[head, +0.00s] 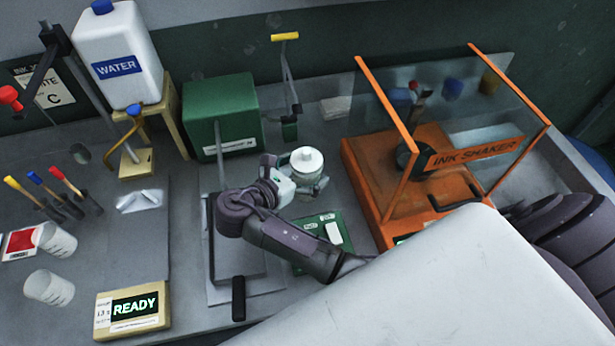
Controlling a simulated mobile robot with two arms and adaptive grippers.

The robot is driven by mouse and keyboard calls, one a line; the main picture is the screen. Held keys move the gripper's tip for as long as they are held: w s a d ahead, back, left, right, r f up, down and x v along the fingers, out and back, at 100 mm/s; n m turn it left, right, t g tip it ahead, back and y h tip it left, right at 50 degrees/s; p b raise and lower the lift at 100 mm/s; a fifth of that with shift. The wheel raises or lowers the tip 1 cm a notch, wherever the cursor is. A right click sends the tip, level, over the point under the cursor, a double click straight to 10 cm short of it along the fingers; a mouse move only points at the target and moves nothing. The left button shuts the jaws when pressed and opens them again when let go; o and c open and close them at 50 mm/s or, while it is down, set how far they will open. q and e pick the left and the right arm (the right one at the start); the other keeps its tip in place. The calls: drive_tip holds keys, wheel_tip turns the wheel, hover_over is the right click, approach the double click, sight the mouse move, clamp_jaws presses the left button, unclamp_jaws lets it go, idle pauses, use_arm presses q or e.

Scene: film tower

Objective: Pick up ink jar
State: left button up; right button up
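A jar with a white lid (307,159), likely the ink jar, is near the middle of the head view, right of the green box. Its body below the lid looks glassy and is partly hidden. My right gripper (298,183) is right against the jar's left side, at the end of my dark arm. The fingers overlap the jar's lower body, and I cannot tell whether they are closed on it. I cannot tell whether the jar rests on the bench. My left gripper is not in view.
An orange ink shaker (372,190) with clear panels stands to the right. A green box (222,112) and a water container (117,55) stand behind. A green panel (318,232) lies below the jar. Clear cups (48,288) and a READY display (133,309) are at left.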

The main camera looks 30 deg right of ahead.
drive_tip(key=shift+c, duration=1.3)
drive_tip(key=shift+d, duration=0.1)
drive_tip(key=c, duration=1.1)
drive_tip(key=shift+c, duration=0.8)
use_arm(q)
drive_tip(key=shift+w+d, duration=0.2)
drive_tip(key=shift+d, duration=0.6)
use_arm(e)
drive_tip(key=shift+r, duration=0.1)
